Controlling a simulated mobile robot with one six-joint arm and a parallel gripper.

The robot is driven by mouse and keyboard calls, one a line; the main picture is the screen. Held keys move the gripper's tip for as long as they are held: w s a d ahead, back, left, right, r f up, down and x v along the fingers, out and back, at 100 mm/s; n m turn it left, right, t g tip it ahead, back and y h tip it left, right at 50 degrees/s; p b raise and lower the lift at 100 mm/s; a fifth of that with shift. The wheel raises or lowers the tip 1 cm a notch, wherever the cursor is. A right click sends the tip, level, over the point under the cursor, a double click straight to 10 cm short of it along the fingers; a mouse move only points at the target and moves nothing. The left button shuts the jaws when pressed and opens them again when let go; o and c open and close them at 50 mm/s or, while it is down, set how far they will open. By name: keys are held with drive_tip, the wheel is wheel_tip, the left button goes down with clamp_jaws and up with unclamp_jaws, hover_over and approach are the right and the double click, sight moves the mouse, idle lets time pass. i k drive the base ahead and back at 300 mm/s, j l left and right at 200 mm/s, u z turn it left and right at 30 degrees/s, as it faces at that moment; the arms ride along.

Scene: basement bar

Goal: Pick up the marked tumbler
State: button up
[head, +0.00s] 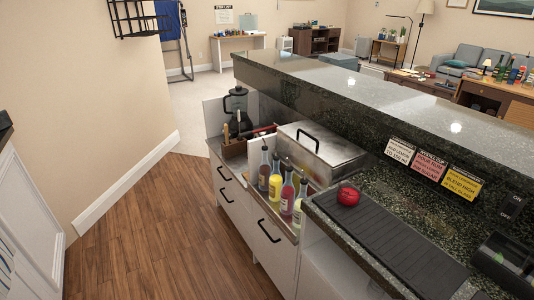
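I cannot make out a tumbler or a mark on one in the head view. A small red round object (348,196) sits at the far left corner of a dark ribbed mat (395,243) on the lower bar counter; I cannot tell what it is. My gripper is not in view.
Several bottles with yellow, red and dark contents (275,186) stand in a rail left of the mat. Behind them are a lidded metal bin (322,152), a wooden tool holder (234,147) and a dark blender (236,102). A raised stone ledge (400,100) runs alongside. The wooden floor (165,235) is clear.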

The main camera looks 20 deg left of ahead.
sight(352, 185)
drive_tip(key=i+j, duration=0.2)
drive_tip(key=j, duration=0.2)
drive_tip(key=i+j+z, duration=0.1)
drive_tip(key=j, duration=0.3)
drive_tip(key=i+j, duration=0.3)
drive_tip(key=i+j+z, duration=0.1)
drive_tip(key=j, duration=0.4)
drive_tip(key=i+j, duration=0.25)
drive_tip(key=j, duration=0.15)
drive_tip(key=i+j+z, duration=0.1)
drive_tip(key=j, duration=0.3)
drive_tip(key=i+j, duration=0.2)
drive_tip(key=j, duration=0.25)
drive_tip(key=i+j, duration=0.2)
drive_tip(key=j, duration=0.25)
drive_tip(key=z, duration=2)
drive_tip(key=i+j+z, duration=0.25)
drive_tip(key=i, duration=0.3)
